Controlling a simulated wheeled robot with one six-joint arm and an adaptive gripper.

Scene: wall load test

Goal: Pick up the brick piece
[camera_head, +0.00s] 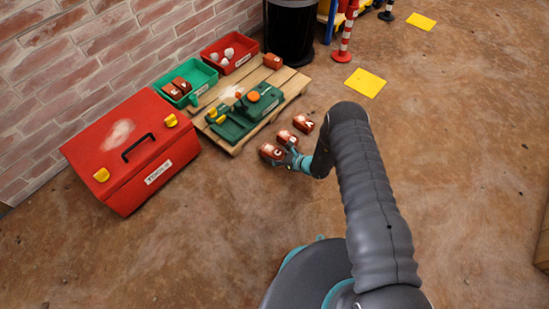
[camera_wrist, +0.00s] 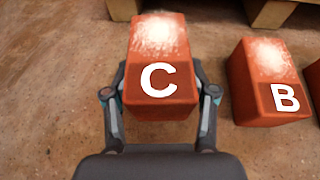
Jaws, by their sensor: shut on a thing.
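A red-orange brick piece marked C (camera_wrist: 159,50) sits between the two fingers of my gripper (camera_wrist: 160,100) in the wrist view. The fingers press on its left and right sides. In the head view the same brick (camera_head: 270,152) is at the end of my arm (camera_head: 292,160), near the front edge of the pallet. I cannot tell whether it is clear of the floor. A second brick, marked B (camera_wrist: 268,80), stands to the right, apart from my gripper; it also shows in the head view (camera_head: 286,137). A third brick (camera_head: 304,123) lies further along the row.
A wooden pallet (camera_head: 290,93) holds a green device (camera_head: 240,118). Green (camera_head: 203,76) and red (camera_head: 243,48) trays and a red toolbox (camera_head: 130,155) stand by the brick wall. A black bin (camera_head: 291,30) and a red-white post (camera_head: 345,38) are behind. Floor at lower left is clear.

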